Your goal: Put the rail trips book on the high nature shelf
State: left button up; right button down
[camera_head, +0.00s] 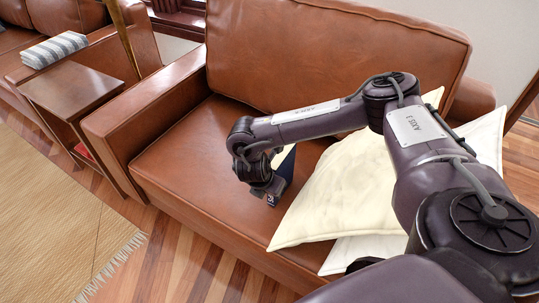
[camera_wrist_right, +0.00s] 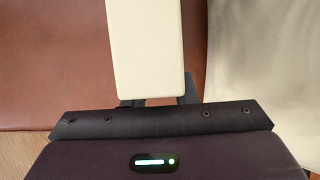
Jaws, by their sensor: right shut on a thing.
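A book (camera_head: 287,166) with a dark blue cover and a cream edge shows partly behind my right gripper (camera_head: 270,190), over the seat of the brown leather armchair. Its title cannot be read. In the right wrist view the book (camera_wrist_right: 147,48) is a plain cream block reaching in between the dark fingers. My right gripper (camera_wrist_right: 157,101) is shut on it. Whether the book still touches the seat I cannot tell. My left gripper is not in view. The high nature shelf is not in view.
Pale cushions (camera_head: 335,195) lie close to the right of the gripper. The armchair (camera_head: 175,150) has a raised left arm and a tall back. A wooden side table (camera_head: 75,88) and a striped folded cloth (camera_head: 54,48) are at the left. The rug (camera_head: 50,215) is clear.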

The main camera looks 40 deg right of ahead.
jog(key=c, duration=1.2)
grip_release()
jog(key=shift+o, duration=0.2)
